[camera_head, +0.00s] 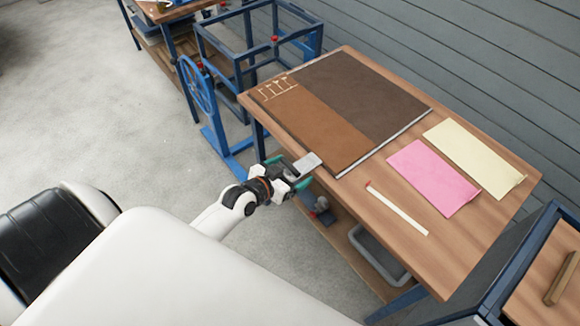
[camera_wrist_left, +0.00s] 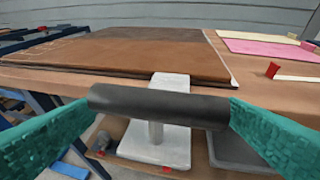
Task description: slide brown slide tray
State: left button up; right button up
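The brown slide tray (camera_head: 312,122) is a flat brown panel lying on the wooden table beside a darker panel. It also shows in the left wrist view (camera_wrist_left: 130,55). A pale grey plate (camera_head: 308,161) sticks out from its near edge over the table's edge. In the left wrist view a dark bar handle (camera_wrist_left: 160,107) crosses in front of this plate. My left gripper (camera_head: 288,172) is at the handle, its green fingers wide apart, one at each end of the bar. I cannot tell whether they touch it. My right gripper is not in view.
A pink sheet (camera_head: 432,178), a yellow sheet (camera_head: 474,157) and a white strip (camera_head: 397,209) with a red end lie on the table's right part. A grey bin (camera_head: 378,254) sits on the shelf below. A blue frame (camera_head: 258,50) stands behind.

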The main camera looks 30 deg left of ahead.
pick_arm(q)
jog(key=shift+a, duration=0.1)
jog(key=b+v, duration=0.1)
jog(key=v, duration=1.1)
jog(key=s+a+f+n+g+y, duration=0.1)
jog(key=s+f+g, duration=0.25)
jog(key=f, duration=0.95)
jog(key=s+f+g+y, duration=0.15)
jog(key=s+f, duration=0.25)
jog(key=f, duration=0.8)
jog(key=s+d+f+g, duration=0.3)
jog(key=s+f, duration=0.6)
jog(key=s, duration=0.1)
jog(key=s+d+f+m+g, duration=0.1)
jog(key=s+d+f+g, duration=0.2)
jog(key=s+f, duration=0.6)
jog(key=shift+s+d+f+m+g, duration=0.3)
jog(key=shift+s+g, duration=0.3)
jog(key=shift+s, duration=0.65)
